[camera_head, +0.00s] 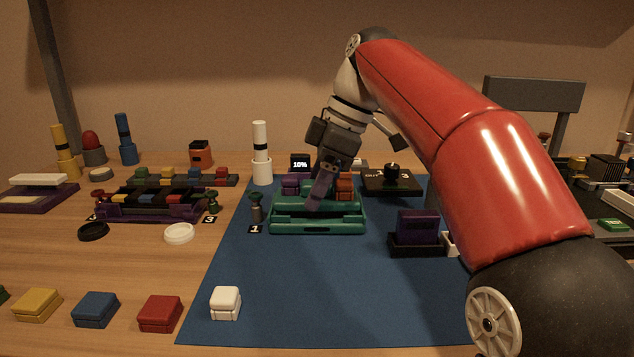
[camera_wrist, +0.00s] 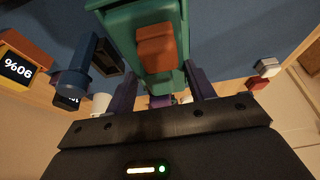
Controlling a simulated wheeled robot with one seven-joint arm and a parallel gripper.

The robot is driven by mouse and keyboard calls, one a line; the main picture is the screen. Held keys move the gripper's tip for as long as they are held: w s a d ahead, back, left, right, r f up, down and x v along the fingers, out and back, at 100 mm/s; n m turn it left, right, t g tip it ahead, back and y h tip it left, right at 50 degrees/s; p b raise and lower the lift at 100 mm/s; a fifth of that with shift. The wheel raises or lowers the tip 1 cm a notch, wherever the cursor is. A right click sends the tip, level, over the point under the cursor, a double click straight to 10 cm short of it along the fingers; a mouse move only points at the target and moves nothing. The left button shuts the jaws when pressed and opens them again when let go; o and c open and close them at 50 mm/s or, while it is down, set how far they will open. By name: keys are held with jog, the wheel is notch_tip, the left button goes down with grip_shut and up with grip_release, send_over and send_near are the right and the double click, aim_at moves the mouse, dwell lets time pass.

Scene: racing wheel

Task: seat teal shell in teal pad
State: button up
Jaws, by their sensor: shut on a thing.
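A lower teal base, which looks like the teal pad (camera_head: 318,229), shows just below the shell in the head view. I cannot tell whether they touch; the fingers hide part of the contact.
A blue mat (camera_head: 330,290) has free room in front. Close by stand a small dark green post (camera_head: 256,212) on the left and a purple block in a black holder (camera_head: 417,228) on the right. A white cylinder (camera_head: 261,150) and black box (camera_head: 391,182) stand behind.

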jog(key=shift+f+b, duration=0.45)
jog(key=shift+f, duration=0.25)
jog(key=o, duration=1.1)
jog(key=p+v, duration=0.3)
jog(key=v, duration=0.5)
